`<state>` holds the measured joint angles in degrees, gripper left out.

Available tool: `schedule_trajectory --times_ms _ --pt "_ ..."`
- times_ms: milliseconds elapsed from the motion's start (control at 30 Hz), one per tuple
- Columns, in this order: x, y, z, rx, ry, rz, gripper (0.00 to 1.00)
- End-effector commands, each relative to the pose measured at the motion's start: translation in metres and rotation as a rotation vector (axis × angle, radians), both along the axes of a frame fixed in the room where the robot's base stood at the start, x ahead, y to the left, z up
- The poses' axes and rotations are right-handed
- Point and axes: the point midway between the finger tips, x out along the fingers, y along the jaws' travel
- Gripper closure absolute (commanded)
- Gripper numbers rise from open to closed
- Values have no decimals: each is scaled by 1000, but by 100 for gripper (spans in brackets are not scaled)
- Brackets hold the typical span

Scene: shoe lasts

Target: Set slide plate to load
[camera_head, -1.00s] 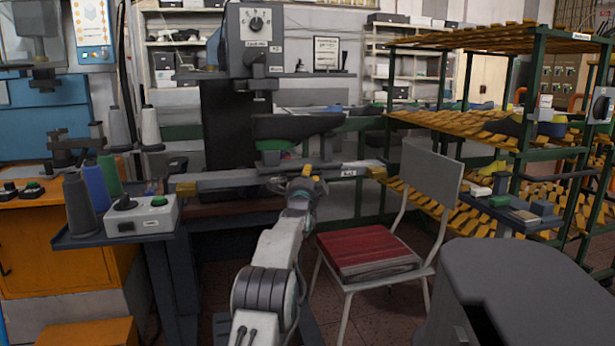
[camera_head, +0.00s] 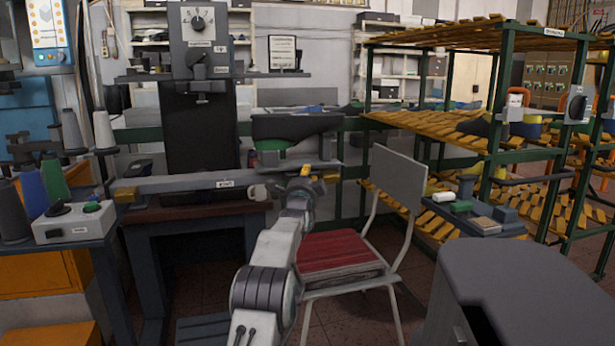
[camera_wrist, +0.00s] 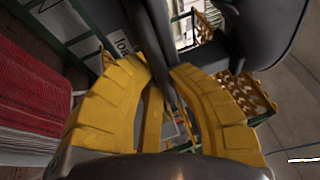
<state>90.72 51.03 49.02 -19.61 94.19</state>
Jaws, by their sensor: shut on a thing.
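The slide plate (camera_head: 268,170) is a thin grey plate on a long pale rail (camera_head: 170,185) across the front of the machine. It carries a dark shoe last with a green lower part (camera_head: 275,147) and now sits at the rail's right end. My gripper (camera_head: 308,172) is at the plate's front edge, its yellow fingers shut on a part of the plate. The wrist view shows the fingers (camera_wrist: 165,100) around a narrow dark piece, with a partly covered label starting "Loa" (camera_wrist: 121,45) beside them. The rail's right end is hidden in the head view.
A white chair with a red seat (camera_head: 340,255) stands close to the right of my arm. A control box (camera_head: 75,223) and thread cones are at left. A green rack with yellow slats (camera_head: 430,122) is at right. The machine column (camera_head: 200,125) stands behind the rail.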

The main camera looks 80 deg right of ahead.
Motion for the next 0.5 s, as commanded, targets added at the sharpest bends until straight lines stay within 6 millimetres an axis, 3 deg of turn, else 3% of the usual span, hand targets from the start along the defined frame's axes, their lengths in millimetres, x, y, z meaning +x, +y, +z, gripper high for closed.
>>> schedule_trajectory --times_ms 100,133,433,500 --pt "-5 0 2 -4 2 -6 100" --pt "-5 0 2 -4 2 -7 82" --pt "-3 0 1 -2 0 -3 55" --pt "-2 0 1 -2 0 -3 55"
